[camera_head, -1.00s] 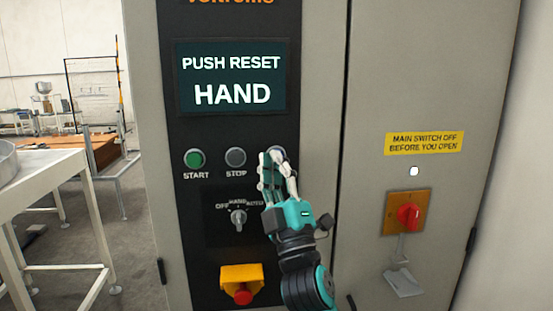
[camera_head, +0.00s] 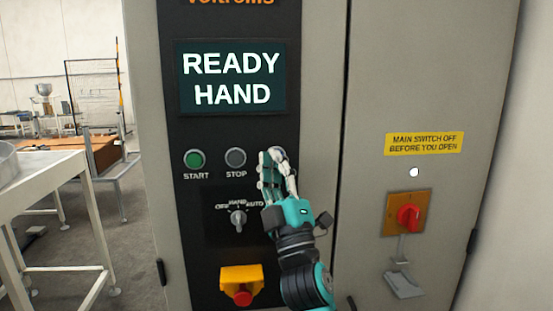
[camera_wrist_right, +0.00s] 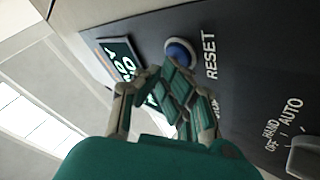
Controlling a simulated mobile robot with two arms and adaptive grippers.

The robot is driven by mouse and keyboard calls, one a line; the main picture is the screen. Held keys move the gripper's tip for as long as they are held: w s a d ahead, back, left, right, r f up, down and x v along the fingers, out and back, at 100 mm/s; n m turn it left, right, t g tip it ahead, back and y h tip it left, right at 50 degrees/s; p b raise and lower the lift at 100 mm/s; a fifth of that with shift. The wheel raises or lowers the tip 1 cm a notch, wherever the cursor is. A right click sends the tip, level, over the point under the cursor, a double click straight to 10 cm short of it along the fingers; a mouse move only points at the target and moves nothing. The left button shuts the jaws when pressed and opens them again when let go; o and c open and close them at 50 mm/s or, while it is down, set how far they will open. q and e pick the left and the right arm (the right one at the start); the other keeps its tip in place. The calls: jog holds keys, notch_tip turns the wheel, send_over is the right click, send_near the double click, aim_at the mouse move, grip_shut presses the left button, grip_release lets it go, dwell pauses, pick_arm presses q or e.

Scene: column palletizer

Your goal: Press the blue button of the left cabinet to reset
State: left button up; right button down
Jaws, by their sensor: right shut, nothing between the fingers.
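The cabinet's black control panel (camera_head: 190,205) faces me. Its display (camera_head: 231,79) reads "READY HAND". The blue reset button (camera_wrist_right: 180,52) shows in the right wrist view beside the word RESET, with a pale ring around it. In the head view it is mostly hidden behind my right gripper (camera_head: 270,158). My right gripper is shut and empty, its fingertips at the button; the wrist view (camera_wrist_right: 162,78) shows them at the button's lower edge. I cannot tell whether they touch it. My left gripper is not in view.
The green START button (camera_head: 194,158), grey STOP button (camera_head: 235,157), selector switch (camera_head: 238,218) and red emergency stop (camera_head: 243,294) are close by. A red main switch (camera_head: 409,215) is on the right door. A table (camera_head: 50,185) stands at left.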

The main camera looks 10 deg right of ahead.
dwell(0.5)
jog(key=shift+s, duration=0.7)
jog(key=shift+s+p, duration=0.1)
jog(key=shift+p, duration=0.2)
jog(key=s+p, duration=0.1)
jog(key=s, duration=0.3)
jog(key=shift+s, duration=0.4)
jog(key=shift+f, duration=0.1)
